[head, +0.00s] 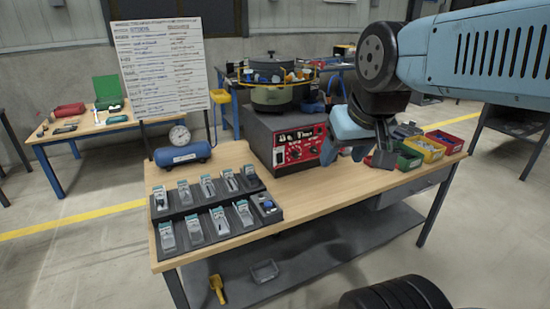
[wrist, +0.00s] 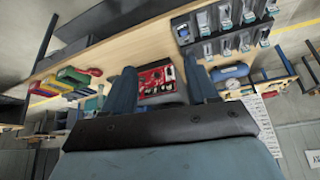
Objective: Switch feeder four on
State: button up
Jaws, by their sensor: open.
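The bowl feeder (head: 278,98) stands on a dark control box (head: 262,137) at the back middle of the wooden bench (head: 230,158). The box's red front panel (head: 296,154) carries small knobs and switches; their settings and any feeder number are too small to read. The panel also shows in the wrist view (wrist: 157,80), between the two fingers. My gripper (head: 358,156) is open and empty, just right of the panel and apart from it in the head view. Its fingers show in the wrist view (wrist: 163,76), one to each side of the panel.
Two black racks (head: 203,205) with several grey units fill the bench's left front. A blue tank with a gauge (head: 182,153) stands behind them. Green, yellow and red bins (head: 425,149) stand at the right, by my gripper. The bench's middle front is clear.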

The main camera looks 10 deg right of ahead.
jog(key=shift+w+d, duration=0.1)
jog(key=shift+w, duration=0.35)
jog(key=c, duration=0.3)
jog(key=w+d+f+n+t, duration=0.1)
jog(key=w, duration=0.4)
jog(key=w+d+f+n+t, duration=0.1)
jog(key=w+f, duration=0.1)
jog(key=w, duration=0.3)
jog(key=w+d+f+n, duration=0.1)
jog(key=w+n, duration=0.1)
jog(key=w, duration=0.3)
jog(key=shift+f+t+h, duration=0.2)
jog(key=shift+t+h, duration=0.1)
jog(key=shift+t, duration=0.1)
grip_shut()
jog(key=w+d+f+n+t+y, duration=0.15)
jog(key=w+f+n+t, duration=0.35)
jog(key=w+f+n, duration=0.8)
jog(key=w+f+n+t+y, duration=0.2)
jog(key=w+f+n+y, duration=0.1)
jog(key=f, duration=0.8)
jog(key=shift+w+f+n+t, duration=0.3)
jog(key=shift+w+f+t, duration=0.05)
jog(key=shift+w+t, duration=0.05)
jog(key=shift+a, duration=0.1)
